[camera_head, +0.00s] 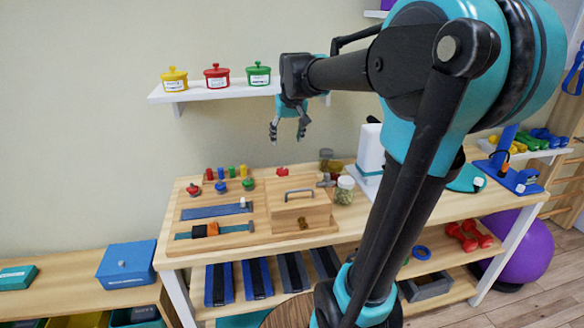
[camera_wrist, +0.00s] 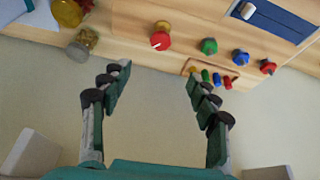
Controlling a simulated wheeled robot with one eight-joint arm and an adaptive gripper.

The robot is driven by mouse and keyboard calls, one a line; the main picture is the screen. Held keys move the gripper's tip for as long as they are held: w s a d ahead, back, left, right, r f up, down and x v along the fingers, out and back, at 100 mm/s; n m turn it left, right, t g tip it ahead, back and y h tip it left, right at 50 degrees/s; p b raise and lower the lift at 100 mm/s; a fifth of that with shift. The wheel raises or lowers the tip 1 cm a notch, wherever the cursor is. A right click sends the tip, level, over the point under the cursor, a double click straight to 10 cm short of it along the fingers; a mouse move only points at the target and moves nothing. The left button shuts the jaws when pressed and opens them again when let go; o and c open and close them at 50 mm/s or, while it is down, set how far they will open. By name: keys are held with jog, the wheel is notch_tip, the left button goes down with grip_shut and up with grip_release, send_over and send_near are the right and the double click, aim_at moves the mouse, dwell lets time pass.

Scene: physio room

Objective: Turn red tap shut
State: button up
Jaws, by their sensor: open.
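The red tap (camera_head: 282,171) sits near the back edge of the wooden workbench, just behind a wooden box with a grey handle. In the wrist view the red tap (camera_wrist: 160,42) shows as a round red knob with a white mark and a brass-coloured part beside it. My gripper (camera_head: 288,134) points downward in the air above the back of the bench, above the tap and apart from it. In the wrist view my gripper (camera_wrist: 156,72) is open and empty, with the tap just beyond the gap between its fingertips.
The wooden box (camera_head: 300,212) stands in front of the tap. Red, blue and green knobs and several coloured pegs (camera_head: 226,172) are to the left. A glass jar (camera_head: 344,190) stands to the right. A wall shelf (camera_head: 215,91) with three lidded pots hangs behind, left of my gripper.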

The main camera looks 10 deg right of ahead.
aim_at(282, 170)
jog(key=x, duration=1.7)
jog(key=shift+s, duration=0.1)
jog(key=shift+c, duration=0.3)
jog(key=c, duration=1.1)
jog(key=shift+m, duration=0.3)
